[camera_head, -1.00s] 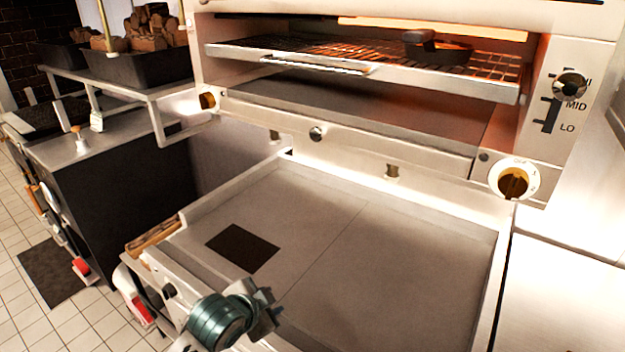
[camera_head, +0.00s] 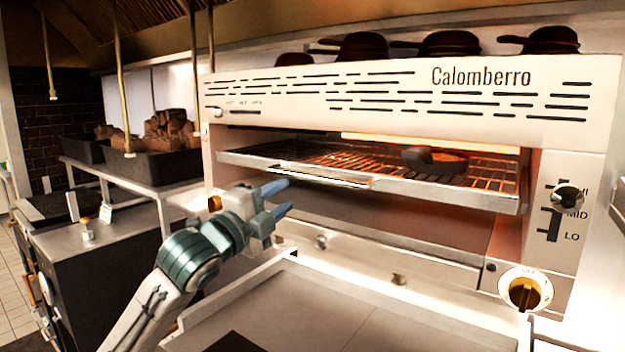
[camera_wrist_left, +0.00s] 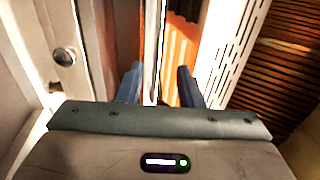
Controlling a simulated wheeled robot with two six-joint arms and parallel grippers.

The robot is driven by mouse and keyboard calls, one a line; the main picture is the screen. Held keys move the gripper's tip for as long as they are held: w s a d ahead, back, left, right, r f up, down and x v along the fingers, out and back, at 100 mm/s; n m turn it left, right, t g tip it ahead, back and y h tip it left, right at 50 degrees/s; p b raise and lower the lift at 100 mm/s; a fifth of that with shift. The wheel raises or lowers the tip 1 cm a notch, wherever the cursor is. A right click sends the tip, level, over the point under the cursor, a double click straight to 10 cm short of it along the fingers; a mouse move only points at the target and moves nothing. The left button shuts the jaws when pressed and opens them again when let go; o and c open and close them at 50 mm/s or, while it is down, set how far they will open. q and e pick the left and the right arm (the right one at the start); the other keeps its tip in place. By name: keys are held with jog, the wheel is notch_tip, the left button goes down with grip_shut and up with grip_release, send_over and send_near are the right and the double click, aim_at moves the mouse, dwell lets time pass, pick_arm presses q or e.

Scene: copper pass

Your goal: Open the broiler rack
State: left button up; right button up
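The broiler rack (camera_head: 385,167) is a wire grid with a pale metal front rail, sitting inside the glowing broiler (camera_head: 330,100). Its bright front handle bar (camera_head: 325,178) is left of the middle. My left gripper (camera_head: 284,198) is in front of the broiler, just left of and near that handle. In the left wrist view, its blue fingers (camera_wrist_left: 160,88) are apart, with a thin bright metal edge showing between them. Whether they touch it I cannot tell. A dark pan or press (camera_head: 432,159) sits on the rack's right part. My right gripper is not in view.
Below the broiler is a flat steel surface (camera_head: 340,310) with free room. A knob (camera_head: 525,290) and a HI-MID-LO lever (camera_head: 568,198) are at right. Dark pans (camera_head: 450,43) stand on top. Black bins (camera_head: 155,163) with wood-like chunks are at left.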

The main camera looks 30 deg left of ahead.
aim_at(309, 179)
pick_arm(q)
jog(key=p+x, duration=0.5)
jog(key=x, duration=0.4)
jog(key=shift+w+r, duration=0.1)
jog(key=shift+w, duration=0.25)
jog(key=shift+w+d, duration=0.15)
jog(key=shift+w, duration=0.35)
grip_shut()
